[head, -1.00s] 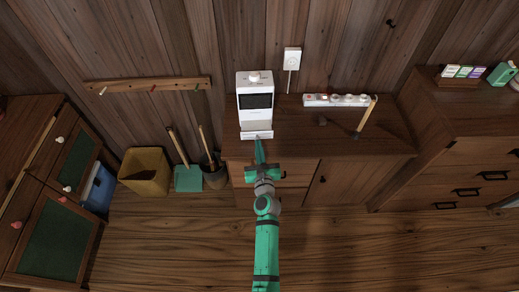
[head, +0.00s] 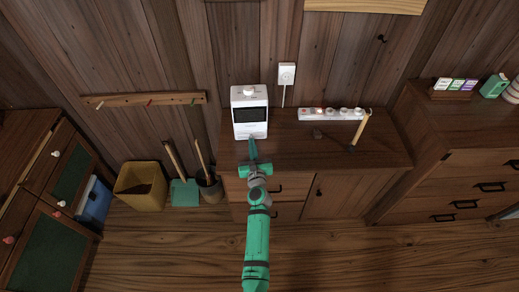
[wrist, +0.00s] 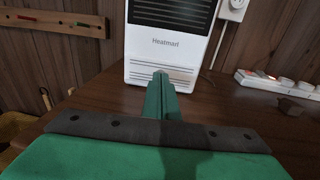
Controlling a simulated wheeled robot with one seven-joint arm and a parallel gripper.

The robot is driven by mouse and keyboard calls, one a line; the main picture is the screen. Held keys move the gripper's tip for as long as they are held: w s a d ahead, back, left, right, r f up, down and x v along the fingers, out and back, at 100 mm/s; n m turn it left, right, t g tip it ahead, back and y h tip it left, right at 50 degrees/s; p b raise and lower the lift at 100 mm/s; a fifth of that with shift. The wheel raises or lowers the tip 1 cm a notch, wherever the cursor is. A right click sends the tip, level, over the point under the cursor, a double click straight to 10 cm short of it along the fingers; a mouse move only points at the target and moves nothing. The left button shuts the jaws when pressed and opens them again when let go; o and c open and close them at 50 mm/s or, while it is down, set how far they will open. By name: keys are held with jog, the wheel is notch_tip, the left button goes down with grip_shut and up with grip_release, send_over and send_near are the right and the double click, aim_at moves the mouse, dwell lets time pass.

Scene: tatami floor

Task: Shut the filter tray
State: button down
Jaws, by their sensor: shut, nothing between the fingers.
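The white heater (head: 250,105) stands on the wooden cabinet, with a dark grille and a knob on top. Its filter tray (wrist: 140,72) is the slatted white panel at the heater's base in the wrist view. The tray looks flush with the heater's front, with no clear gap. My gripper (head: 251,138) is shut and empty, pointing at the base. In the wrist view the green fingertips (wrist: 160,74) overlap the middle of the tray front and hide part of it. I cannot tell whether they touch it.
A white power strip (head: 331,114) and a small hammer (head: 361,128) lie on the cabinet top (head: 290,145) to the right. A wall outlet (head: 286,74) with a cord is behind. A yellow bin (head: 141,187) stands on the floor at left.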

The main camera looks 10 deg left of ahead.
dwell(0.3)
jog(key=v, duration=1)
jog(key=shift+s, duration=0.4)
jog(key=shift+d, duration=0.15)
jog(key=s+d+f+n+h, duration=0.15)
jog(key=s+d+n, duration=0.35)
jog(key=s+n, duration=0.5)
jog(key=s+d+f+n+h, duration=0.15)
jog(key=s+d+n, duration=0.4)
jog(key=s, duration=0.85)
jog(key=s+r+n, duration=0.6)
jog(key=s+n, duration=0.2)
jog(key=s, duration=0.2)
jog(key=s+a+r+n+g+h, duration=0.1)
jog(key=s+r+n, duration=0.5)
jog(key=s+n, duration=0.3)
jog(key=shift+s+r+h, duration=0.3)
jog(key=shift+s+r, duration=0.05)
jog(key=shift+s, duration=0.4)
jog(key=shift+n, duration=0.25)
